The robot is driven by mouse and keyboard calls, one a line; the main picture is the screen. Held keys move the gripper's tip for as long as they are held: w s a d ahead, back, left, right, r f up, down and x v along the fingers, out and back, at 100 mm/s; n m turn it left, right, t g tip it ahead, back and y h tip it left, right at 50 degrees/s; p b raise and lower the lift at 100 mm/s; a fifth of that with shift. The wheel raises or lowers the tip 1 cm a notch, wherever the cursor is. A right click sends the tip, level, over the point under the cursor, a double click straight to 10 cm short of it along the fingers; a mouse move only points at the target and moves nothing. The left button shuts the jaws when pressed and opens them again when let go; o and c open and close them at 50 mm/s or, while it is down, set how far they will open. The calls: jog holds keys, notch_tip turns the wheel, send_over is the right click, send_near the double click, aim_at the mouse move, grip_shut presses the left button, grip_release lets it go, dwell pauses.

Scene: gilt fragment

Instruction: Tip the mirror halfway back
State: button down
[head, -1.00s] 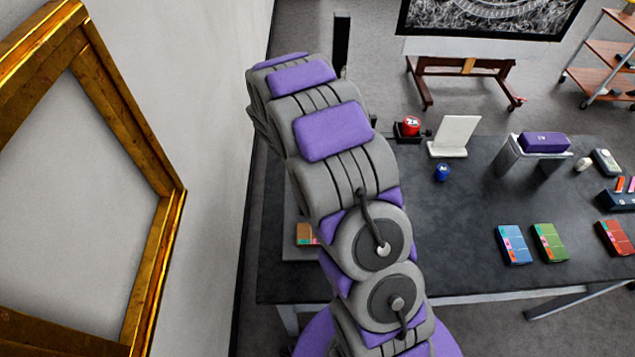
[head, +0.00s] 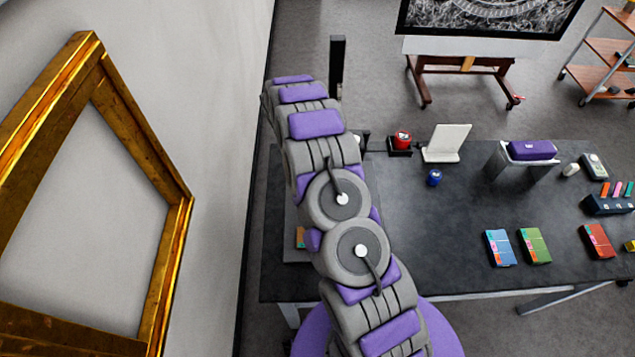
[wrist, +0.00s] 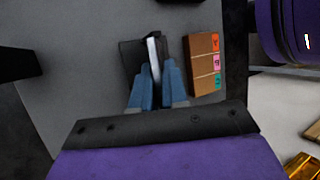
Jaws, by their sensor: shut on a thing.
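My gripper (wrist: 157,82) shows in the wrist view, its two blue fingers shut on a thin, pale upright plate (wrist: 153,50). I take this plate to be the mirror, seen nearly edge-on; its tilt is hard to judge. A dark block (wrist: 130,54) sits right beside the plate, perhaps its mount. In the head view my own arm hides the gripper and the plate.
A brown box (wrist: 204,64) with coloured labels stands close right of the fingers. The dark table (head: 400,225) holds a white panel on a stand (head: 447,143), a red item (head: 402,139), a blue item (head: 434,177) and small boxes. A gilt frame (head: 176,270) is at left.

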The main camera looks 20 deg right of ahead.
jog(key=shift+w+d+f+g, duration=0.15)
jog(key=shift+w+g, duration=0.05)
jog(key=shift+g, duration=0.2)
jog(key=shift+w+f+g+y, duration=0.1)
jog(key=shift+g+y, duration=0.2)
jog(key=shift+g, duration=0.2)
jog(key=shift+n, duration=0.3)
jog(key=c, duration=1.2)
grip_release()
jog(key=shift+c, duration=0.2)
